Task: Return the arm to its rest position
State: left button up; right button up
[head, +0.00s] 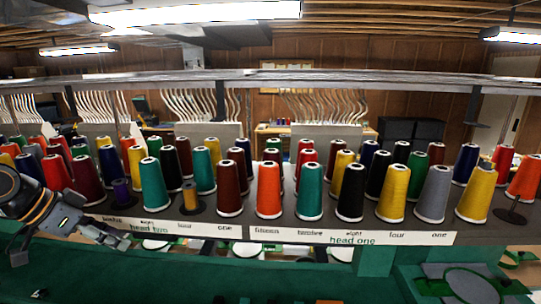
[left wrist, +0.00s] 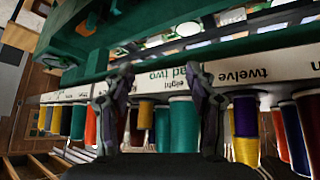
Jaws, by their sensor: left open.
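My left arm comes in from the left edge in the head view. Its gripper (head: 118,238) is in front of the white label strip (head: 185,228) by the "head two" lettering, below the rack of thread cones. In the left wrist view the two fingers of this gripper (left wrist: 160,78) stand apart with nothing held between them. That view is upside down and shows the label strip and a teal cone (left wrist: 183,122) beyond the fingers. My right gripper does not show.
Rows of coloured cones stand on the dark rack, including an orange cone (head: 269,190) and a black cone (head: 351,193). A metal rail (head: 270,78) runs above. Green machine parts (head: 470,280) lie below the rack at the right.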

pick_arm(q)
jog(key=s+d+f+n+g+y, duration=0.1)
jog(key=s+d+f, duration=0.35)
jog(key=f, duration=0.65)
jog(key=s+d+f+n+y, duration=0.1)
jog(key=s+d+f, duration=0.3)
jog(key=f, duration=0.7)
jog(key=s+d+f+g+y, duration=0.1)
jog(key=s+d+f, duration=0.2)
jog(key=s+f, duration=0.5)
jog(key=s+a+f+n+g+y+b, duration=0.1)
jog(key=s+a+f+n+y+b, duration=0.15)
jog(key=f, duration=1.65)
jog(key=s+a+f+n+g+y+b, duration=0.1)
jog(key=s+a+f+n+b, duration=0.2)
jog(key=f, duration=1.6)
jog(key=s+f+b, duration=0.4)
jog(key=s+f, duration=1.3)
jog(key=shift+s+f+m+g+h, duration=0.15)
jog(key=shift+f+m+g+h, duration=0.2)
jog(key=shift+m, duration=0.1)
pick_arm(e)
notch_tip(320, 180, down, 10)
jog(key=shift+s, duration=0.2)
